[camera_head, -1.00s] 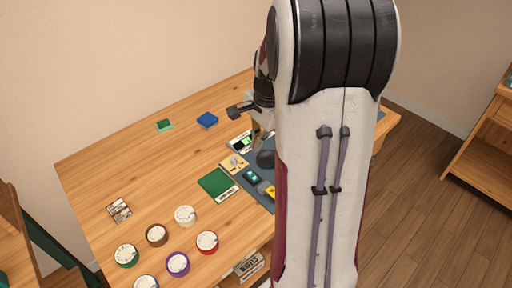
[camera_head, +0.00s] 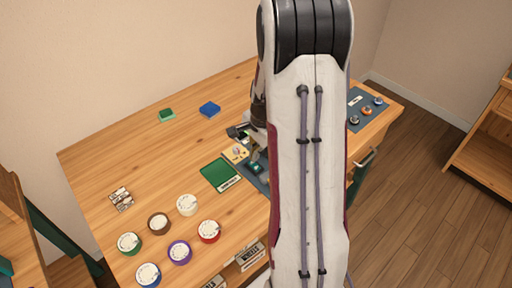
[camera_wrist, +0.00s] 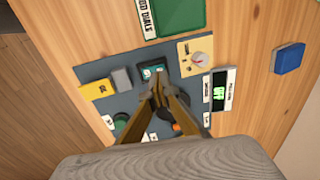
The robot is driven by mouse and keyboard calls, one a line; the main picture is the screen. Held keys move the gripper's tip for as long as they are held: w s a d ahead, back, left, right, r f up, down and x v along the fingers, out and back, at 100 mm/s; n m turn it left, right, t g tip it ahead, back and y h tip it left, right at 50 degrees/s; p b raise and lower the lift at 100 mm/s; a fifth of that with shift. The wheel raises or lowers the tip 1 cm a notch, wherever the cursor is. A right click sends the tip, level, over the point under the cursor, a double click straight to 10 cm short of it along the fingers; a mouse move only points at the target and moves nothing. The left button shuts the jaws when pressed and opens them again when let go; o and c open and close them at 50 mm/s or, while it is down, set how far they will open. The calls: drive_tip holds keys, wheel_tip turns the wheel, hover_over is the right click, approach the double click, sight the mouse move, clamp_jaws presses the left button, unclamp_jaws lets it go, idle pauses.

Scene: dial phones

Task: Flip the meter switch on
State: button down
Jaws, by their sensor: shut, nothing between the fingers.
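My gripper (camera_wrist: 158,88) is shut and empty in the wrist view. Its fingertips are over the lower edge of a small dark meter with a teal screen (camera_wrist: 152,71). I cannot tell whether they touch it. The meter also shows in the head view (camera_head: 255,168), beside my arm. A display with green characters, seemingly OFF (camera_wrist: 219,94), stands to the right of the fingers. I cannot make out a switch lever; the fingers may hide it. In the head view my arm hides the fingertips.
A grey mat (camera_wrist: 95,72) holds a yellow block (camera_wrist: 96,90), a grey block (camera_wrist: 121,78) and a cream dial plate (camera_wrist: 197,60). A green tray (camera_head: 220,174) lies beside it. Several round dials stand at the front left. A blue block (camera_head: 209,109) lies at the back.

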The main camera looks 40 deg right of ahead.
drive_tip(key=shift+w+f, duration=0.2)
drive_tip(key=shift+f, duration=0.75)
drive_tip(key=shift+w+f, duration=0.2)
drive_tip(key=shift+f, duration=0.2)
drive_tip(key=shift+s, duration=0.2)
drive_tip(key=shift+s+r, duration=0.1)
drive_tip(key=shift+s, duration=0.55)
drive_tip(key=shift+r, duration=0.2)
wheel_tip(320, 180, up, 13)
drive_tip(key=s, duration=0.2)
drive_tip(key=shift+s+r, duration=0.2)
drive_tip(key=shift+s, duration=0.1)
idle(0.4)
